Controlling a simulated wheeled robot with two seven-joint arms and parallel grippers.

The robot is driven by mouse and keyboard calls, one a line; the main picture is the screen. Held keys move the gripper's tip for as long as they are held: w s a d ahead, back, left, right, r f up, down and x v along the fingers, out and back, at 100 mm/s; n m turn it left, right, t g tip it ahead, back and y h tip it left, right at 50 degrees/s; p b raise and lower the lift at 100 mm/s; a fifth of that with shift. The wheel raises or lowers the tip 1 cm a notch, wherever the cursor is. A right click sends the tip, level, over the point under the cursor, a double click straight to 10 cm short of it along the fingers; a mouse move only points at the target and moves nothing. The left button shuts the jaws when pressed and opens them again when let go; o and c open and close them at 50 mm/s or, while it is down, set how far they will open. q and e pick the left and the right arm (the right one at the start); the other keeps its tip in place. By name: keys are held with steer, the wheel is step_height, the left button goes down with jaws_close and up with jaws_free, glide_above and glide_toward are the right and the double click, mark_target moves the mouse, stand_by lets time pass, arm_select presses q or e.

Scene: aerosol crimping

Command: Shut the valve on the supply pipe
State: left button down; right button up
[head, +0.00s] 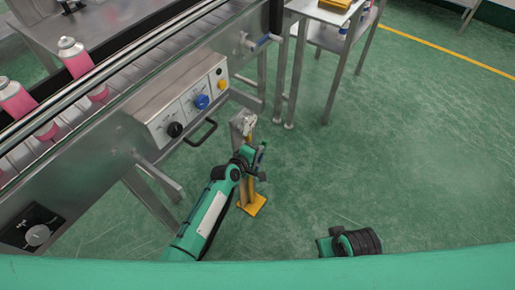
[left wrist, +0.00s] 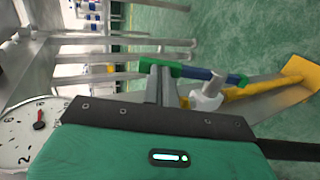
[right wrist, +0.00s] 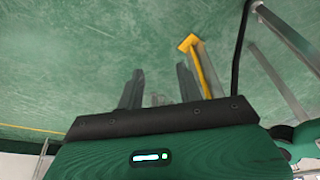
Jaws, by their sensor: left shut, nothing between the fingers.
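The supply pipe is a yellow pipe (left wrist: 265,88) on a grey post (head: 243,124) with a yellow foot (head: 252,205). In the left wrist view, a light grey valve body (left wrist: 208,97) sits by the pipe, with a blue and green lever bar (left wrist: 200,73) beside it. My left gripper (head: 260,160) is shut and empty at the post, hiding the valve in the head view. In the left wrist view its fingertips (left wrist: 160,72) meet the bar's end; I cannot tell if they touch. My right gripper (right wrist: 158,82) is open and empty above the floor.
A conveyor (head: 110,115) with pink cans (head: 75,57) runs along the left. Its control box (head: 185,105) has knobs and a black handle (head: 201,133). A gauge (left wrist: 35,130) shows in the left wrist view. A steel table (head: 320,12) stands behind. The floor at right is clear.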

arm_select(q)
steer(key=p, duration=0.2)
steer(key=shift+w+d+r+g+y+p, duration=0.1)
steer(key=shift+w+d+g+y+p, duration=0.2)
steer(key=shift+g+p, duration=0.1)
steer(key=shift+w+p, duration=0.15)
steer(key=shift+p, duration=0.2)
arm_select(e)
step_height(320, 180, down, 8)
steer(key=g, duration=0.1)
steer(key=shift+s+f, duration=0.25)
steer(key=shift+s, duration=0.05)
